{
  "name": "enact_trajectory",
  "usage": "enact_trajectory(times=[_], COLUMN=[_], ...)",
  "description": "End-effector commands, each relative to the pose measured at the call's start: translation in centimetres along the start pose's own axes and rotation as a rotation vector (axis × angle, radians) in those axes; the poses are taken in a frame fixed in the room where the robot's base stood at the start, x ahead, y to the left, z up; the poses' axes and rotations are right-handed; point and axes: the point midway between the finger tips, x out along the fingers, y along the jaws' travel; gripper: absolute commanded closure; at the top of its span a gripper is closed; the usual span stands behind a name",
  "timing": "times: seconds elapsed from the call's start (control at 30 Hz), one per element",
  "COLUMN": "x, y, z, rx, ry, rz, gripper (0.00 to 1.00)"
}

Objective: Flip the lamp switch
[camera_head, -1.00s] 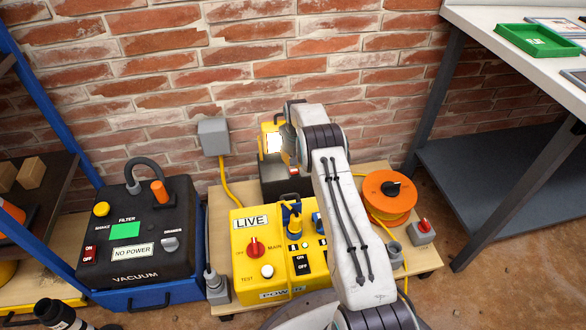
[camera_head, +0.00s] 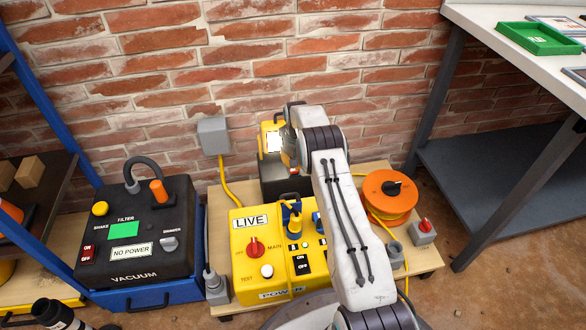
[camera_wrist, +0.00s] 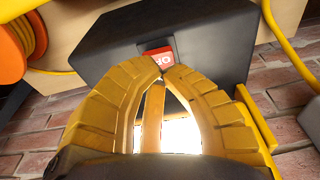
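The lamp is a yellow work light with a bright lit panel (camera_head: 274,143), standing by the wall behind the yellow power box. Its black base (camera_wrist: 215,40) fills the upper middle of the wrist view. The lamp switch (camera_wrist: 160,57), a red rocker with white letters, sits on that base. My gripper (camera_wrist: 163,70) has yellow-brown fingers whose tips come together right at the switch's lower edge. Nothing shows held between them. I cannot tell whether the tips touch the switch. In the head view my arm hides most of the gripper and part of the lamp.
The yellow power box (camera_head: 242,270) labelled LIVE stands in front of the lamp. An orange cable reel (camera_head: 378,211) and a grey box with a red knob (camera_head: 423,230) are to the right. The black vacuum unit (camera_head: 140,257) is at left. A brick wall (camera_head: 330,50) stands close behind.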

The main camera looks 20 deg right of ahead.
Motion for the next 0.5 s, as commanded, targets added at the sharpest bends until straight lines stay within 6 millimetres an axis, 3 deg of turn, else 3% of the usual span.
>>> enact_trajectory(times=[0.5], x=[0.74], y=[0.00], z=[0.11], rx=[0.000], ry=[0.000], rz=[0.000], gripper=[1.00])
